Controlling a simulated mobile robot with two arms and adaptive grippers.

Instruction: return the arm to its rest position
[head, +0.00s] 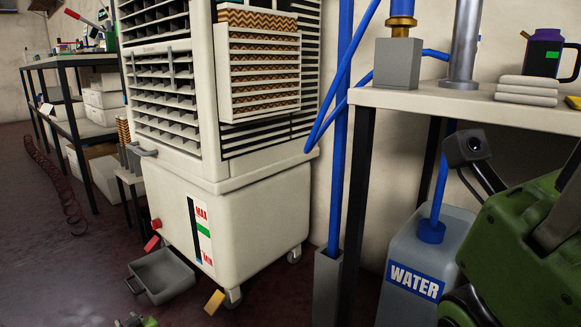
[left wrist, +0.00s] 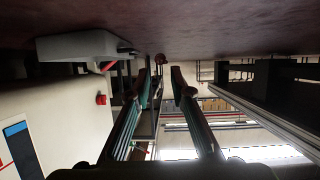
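My left gripper (left wrist: 160,80) shows in the left wrist view with its two fingers apart and nothing between them. That view is upside down, with the floor along the top. In the head view only a small green and dark part of it shows at the bottom edge, left of centre, low near the floor and in front of the grey tray (head: 163,274). The tray also shows in the left wrist view (left wrist: 78,46), left of the fingers and apart from them. I cannot make out my right gripper in either view.
A white cooler cabinet (head: 230,215) on castors stands behind the tray. A yellow block (head: 214,302) lies by its front castor. A white table (head: 440,104) and a WATER container (head: 420,262) stand at right. Floor at left is mostly clear, with a coiled hose (head: 55,185).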

